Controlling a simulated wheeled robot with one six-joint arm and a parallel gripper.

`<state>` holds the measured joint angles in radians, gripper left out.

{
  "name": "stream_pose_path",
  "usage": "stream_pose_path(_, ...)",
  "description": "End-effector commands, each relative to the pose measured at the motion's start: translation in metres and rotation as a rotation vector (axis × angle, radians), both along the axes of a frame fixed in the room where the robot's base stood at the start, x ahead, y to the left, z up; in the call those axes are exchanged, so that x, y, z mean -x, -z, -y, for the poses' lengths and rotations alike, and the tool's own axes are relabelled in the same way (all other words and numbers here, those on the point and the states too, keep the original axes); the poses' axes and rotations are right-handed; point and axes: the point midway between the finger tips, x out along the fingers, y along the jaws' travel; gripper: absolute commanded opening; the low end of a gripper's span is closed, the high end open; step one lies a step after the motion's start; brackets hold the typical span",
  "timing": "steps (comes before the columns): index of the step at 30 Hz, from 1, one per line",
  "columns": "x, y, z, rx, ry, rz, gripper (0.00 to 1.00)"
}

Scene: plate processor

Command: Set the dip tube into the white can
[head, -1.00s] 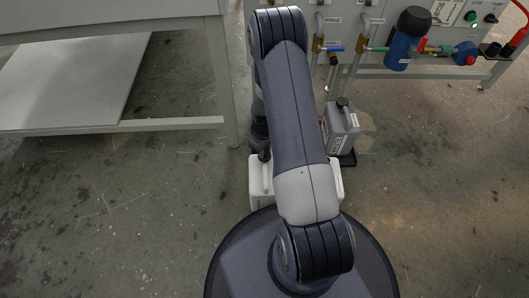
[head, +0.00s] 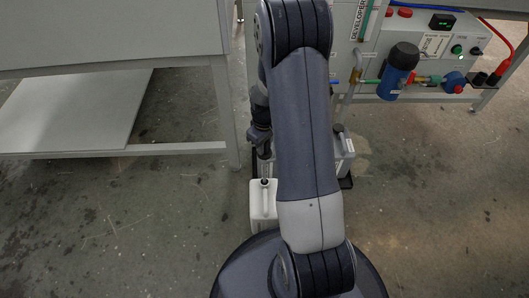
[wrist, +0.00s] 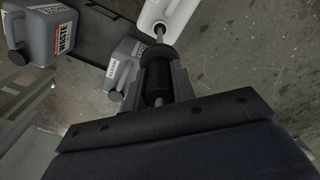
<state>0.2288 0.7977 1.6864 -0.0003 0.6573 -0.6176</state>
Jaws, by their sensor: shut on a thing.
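My gripper (wrist: 160,85) is shut on the dark grip of the dip tube (wrist: 157,82). A dark collar sits just beyond the fingers, and a thin grey tube runs on from it towards the white can (wrist: 172,12). The tube's far part meets the can's mouth in the picture; I cannot tell whether its tip is inside or only in front. In the head view the white can (head: 263,207) stands upright on the floor, partly behind my arm. My gripper (head: 261,150) is above and beyond its dark opening.
A grey waste can (wrist: 42,30) and another grey can (wrist: 122,68) stand near a dark tray (wrist: 98,32). One grey can (head: 346,150) shows right of my arm. A bench leg (head: 226,115) is close left. The processor panel (head: 440,60) stands behind. Floor at right is clear.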

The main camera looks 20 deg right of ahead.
Motion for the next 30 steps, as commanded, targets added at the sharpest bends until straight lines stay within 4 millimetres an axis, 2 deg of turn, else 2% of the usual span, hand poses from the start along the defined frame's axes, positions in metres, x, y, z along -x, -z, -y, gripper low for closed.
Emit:
stream_pose_path(1,-0.001,-0.017,0.0,0.001,0.0,0.004,0.0)
stream_pose_path(3,-0.001,-0.033,0.0,0.001,0.0,0.004,0.0)
stream_pose_path(9,-0.001,-0.069,0.0,0.001,0.0,0.003,0.0)
stream_pose_path(30,0.0,-0.145,0.0,0.0,0.0,0.001,0.0)
